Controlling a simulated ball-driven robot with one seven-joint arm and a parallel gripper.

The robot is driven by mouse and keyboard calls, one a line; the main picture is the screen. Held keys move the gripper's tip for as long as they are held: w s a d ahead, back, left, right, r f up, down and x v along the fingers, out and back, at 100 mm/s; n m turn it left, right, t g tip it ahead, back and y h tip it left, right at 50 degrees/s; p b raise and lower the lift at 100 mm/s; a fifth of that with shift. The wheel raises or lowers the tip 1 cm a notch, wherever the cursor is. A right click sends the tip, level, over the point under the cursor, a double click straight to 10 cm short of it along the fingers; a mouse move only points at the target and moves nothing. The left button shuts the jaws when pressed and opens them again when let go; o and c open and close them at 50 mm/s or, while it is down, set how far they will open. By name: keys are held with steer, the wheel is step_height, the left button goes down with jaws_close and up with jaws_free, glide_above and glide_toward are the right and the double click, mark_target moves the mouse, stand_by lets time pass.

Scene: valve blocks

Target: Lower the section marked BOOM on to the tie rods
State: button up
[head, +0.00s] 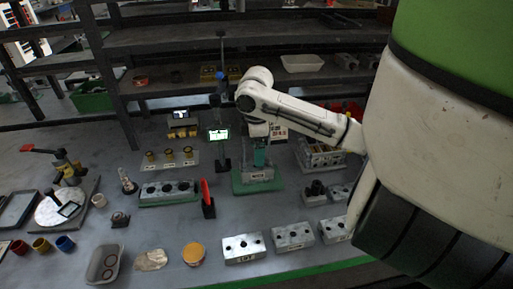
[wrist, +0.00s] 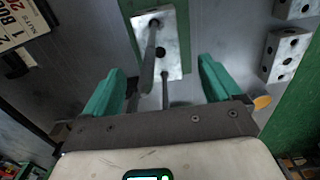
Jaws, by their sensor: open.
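My gripper (head: 262,158) is over the green assembly stand (head: 243,187) at the middle of the bench. In the wrist view my gripper (wrist: 161,70) is open, with its two teal fingers apart and nothing held between them. A silver block with dark holes (wrist: 172,63) lies on the green stand beyond the fingertips. Grey tie rods (wrist: 149,66) rise from it toward the gripper. Silver sections (head: 243,248) stand in a row at the front of the bench, with labels too small to read, so I cannot tell which is BOOM.
A printed card (wrist: 18,22) is left of the stand. A lit display (head: 219,134) and a red-topped upright piece (head: 207,197) stand left of my gripper. A long silver block (head: 170,189) lies farther left. Two silver blocks (wrist: 286,55) are right in the wrist view.

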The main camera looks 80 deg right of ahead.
step_height(320, 180, up, 11)
stand_by(0.6)
steer(key=shift+f, duration=0.1)
stand_by(0.4)
